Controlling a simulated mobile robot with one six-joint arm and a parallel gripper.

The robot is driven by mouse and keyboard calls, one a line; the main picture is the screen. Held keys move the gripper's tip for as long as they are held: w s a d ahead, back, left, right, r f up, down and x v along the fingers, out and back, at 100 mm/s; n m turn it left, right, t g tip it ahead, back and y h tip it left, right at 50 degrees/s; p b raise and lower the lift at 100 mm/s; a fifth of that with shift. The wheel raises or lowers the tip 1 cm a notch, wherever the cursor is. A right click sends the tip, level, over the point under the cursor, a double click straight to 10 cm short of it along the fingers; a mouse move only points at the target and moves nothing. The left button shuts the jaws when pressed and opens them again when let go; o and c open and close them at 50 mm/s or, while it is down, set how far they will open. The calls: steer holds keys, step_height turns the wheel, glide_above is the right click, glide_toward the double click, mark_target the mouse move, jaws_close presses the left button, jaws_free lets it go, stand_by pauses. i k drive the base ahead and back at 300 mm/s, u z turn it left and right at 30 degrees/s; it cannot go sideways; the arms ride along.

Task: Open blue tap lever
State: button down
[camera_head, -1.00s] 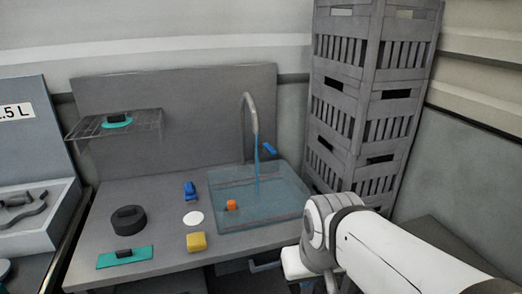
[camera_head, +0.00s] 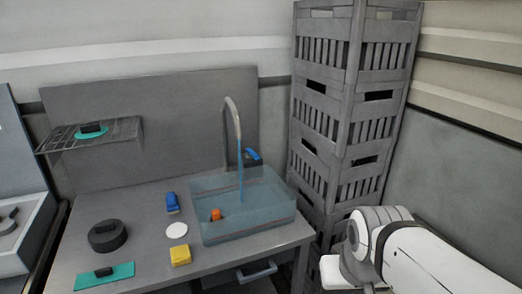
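The blue tap lever (camera_head: 252,155) sits at the right side of the base of the grey curved tap (camera_head: 234,118), behind the sink basin (camera_head: 270,222). A blue stream of water runs from the spout into the basin. My white arm shows at the lower right, in front of the crates. My gripper's fingers are not visible in this view. The arm is well apart from the lever.
An orange object (camera_head: 216,215) is in the basin. A blue item (camera_head: 172,202), white disc (camera_head: 177,230), yellow block (camera_head: 180,255), black round object (camera_head: 107,236) and teal pad (camera_head: 104,275) lie on the counter. A wire shelf (camera_head: 75,135) hangs left. Tall grey crates (camera_head: 350,110) stand right.

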mark_target(250, 153)
steer(key=u, duration=0.05)
steer(key=i, duration=1)
steer(key=z, duration=0.05)
